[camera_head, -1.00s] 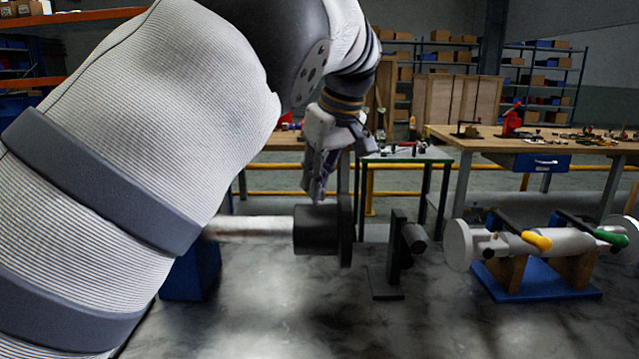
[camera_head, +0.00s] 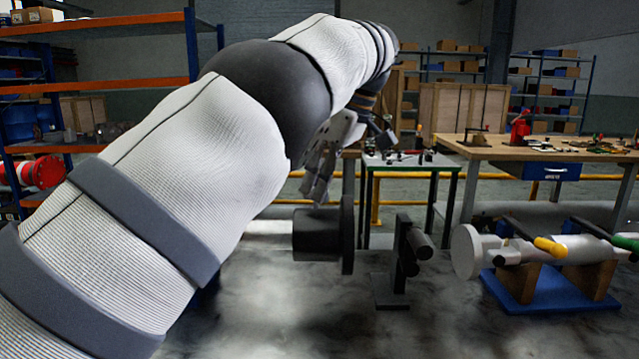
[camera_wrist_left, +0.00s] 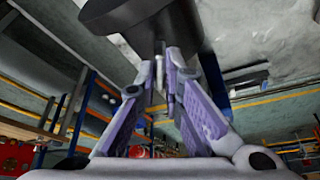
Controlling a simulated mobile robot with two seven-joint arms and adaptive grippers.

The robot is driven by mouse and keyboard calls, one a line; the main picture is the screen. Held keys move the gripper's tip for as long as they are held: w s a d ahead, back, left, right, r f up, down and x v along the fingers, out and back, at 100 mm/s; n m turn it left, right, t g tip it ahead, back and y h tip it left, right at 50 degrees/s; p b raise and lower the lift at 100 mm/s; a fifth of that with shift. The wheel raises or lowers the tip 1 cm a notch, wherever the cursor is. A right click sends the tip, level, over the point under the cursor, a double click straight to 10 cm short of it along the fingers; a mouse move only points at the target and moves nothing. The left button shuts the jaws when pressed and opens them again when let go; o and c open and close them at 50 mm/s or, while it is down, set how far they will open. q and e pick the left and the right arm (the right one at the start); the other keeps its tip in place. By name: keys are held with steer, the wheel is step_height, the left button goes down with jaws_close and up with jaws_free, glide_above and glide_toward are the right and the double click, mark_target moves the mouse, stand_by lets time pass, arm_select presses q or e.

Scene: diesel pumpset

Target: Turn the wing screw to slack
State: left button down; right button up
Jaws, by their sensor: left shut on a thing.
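The dark cylinder (camera_head: 316,236) with a wide flange lies on its side on the grey bench. It also shows at the top of the left wrist view (camera_wrist_left: 140,14). My left gripper (camera_head: 318,198) reaches down onto the cylinder's top. In the left wrist view, my left gripper's fingers (camera_wrist_left: 160,62) close around a small stem under the cylinder in that picture. This stem appears to be the wing screw (camera_wrist_left: 159,72); its wings are mostly hidden between the fingertips. My right gripper is in neither view.
A dark bracket (camera_head: 404,262) stands right of the cylinder. Farther right, a grey pipe assembly with yellow and green handles rests on a blue base (camera_head: 548,290). The front of the bench (camera_head: 330,320) is clear. A small tool table (camera_head: 400,160) stands behind.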

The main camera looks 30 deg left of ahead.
arm_select(q)
steer(key=c, duration=1.7)
jaws_free()
